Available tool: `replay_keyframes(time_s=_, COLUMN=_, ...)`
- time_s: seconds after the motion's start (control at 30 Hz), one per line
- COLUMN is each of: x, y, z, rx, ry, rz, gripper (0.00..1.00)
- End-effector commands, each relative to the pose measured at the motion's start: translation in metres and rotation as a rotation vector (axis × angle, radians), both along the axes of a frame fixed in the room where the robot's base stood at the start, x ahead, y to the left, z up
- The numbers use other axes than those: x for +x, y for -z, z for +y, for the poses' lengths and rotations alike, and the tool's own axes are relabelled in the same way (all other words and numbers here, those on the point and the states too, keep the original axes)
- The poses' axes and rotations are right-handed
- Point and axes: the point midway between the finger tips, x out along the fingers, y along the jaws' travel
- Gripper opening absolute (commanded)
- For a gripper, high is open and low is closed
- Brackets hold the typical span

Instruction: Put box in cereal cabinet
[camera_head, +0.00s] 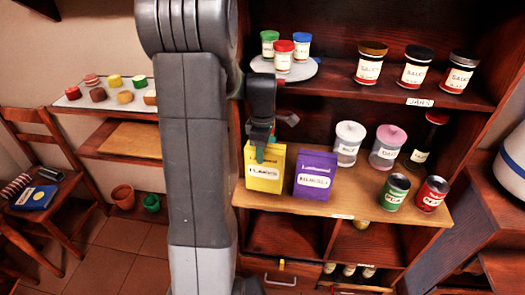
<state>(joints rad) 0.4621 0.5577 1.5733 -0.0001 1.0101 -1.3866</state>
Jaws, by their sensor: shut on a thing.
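A yellow box (264,180) with a white label is at the left end of the wooden middle shelf (338,206) of the dark cabinet. My gripper (261,152) reaches down from above and is shut on the top of the yellow box. The box looks upright; I cannot tell whether its base rests on the shelf. A purple box (314,182) with a white label stands upright just to its right, with a narrow gap between them. The shelf's small front label (342,216) is too small to read.
Two lidded jars (386,147), a green can (394,191), a red can (432,194) and a dark bottle (425,142) stand to the right. The upper shelf holds dark-lidded jars (415,67) and a round tray (310,72) with small jars. Open compartments (285,234) lie below.

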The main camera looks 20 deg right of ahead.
Motion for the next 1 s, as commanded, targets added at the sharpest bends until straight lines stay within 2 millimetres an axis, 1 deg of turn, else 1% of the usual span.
replay_keyframes(time_s=0.03, x=-0.001, y=0.009, z=0.0, rx=0.002, ry=0.0, rz=0.005, gripper=0.0)
replay_keyframes(time_s=0.07, x=-0.001, y=0.014, z=0.0, rx=0.002, ry=0.0, rz=0.005, gripper=0.0)
replay_keyframes(time_s=0.1, x=0.001, y=0.011, z=-0.001, rx=0.001, ry=0.0, rz=0.001, gripper=0.0)
replay_keyframes(time_s=0.53, x=0.003, y=0.015, z=-0.002, rx=-0.001, ry=0.0, rz=-0.001, gripper=0.0)
replay_keyframes(time_s=0.77, x=0.003, y=0.023, z=-0.002, rx=-0.001, ry=0.0, rz=-0.001, gripper=0.0)
replay_keyframes(time_s=0.8, x=0.003, y=0.022, z=-0.002, rx=0.0, ry=0.0, rz=0.0, gripper=0.53)
replay_keyframes(time_s=0.87, x=0.003, y=0.022, z=-0.002, rx=0.0, ry=0.0, rz=0.0, gripper=0.65)
replay_keyframes(time_s=0.9, x=0.003, y=0.022, z=-0.002, rx=0.0, ry=0.0, rz=0.0, gripper=0.67)
replay_keyframes(time_s=1.0, x=0.003, y=0.021, z=-0.002, rx=0.0, ry=0.0, rz=0.0, gripper=0.67)
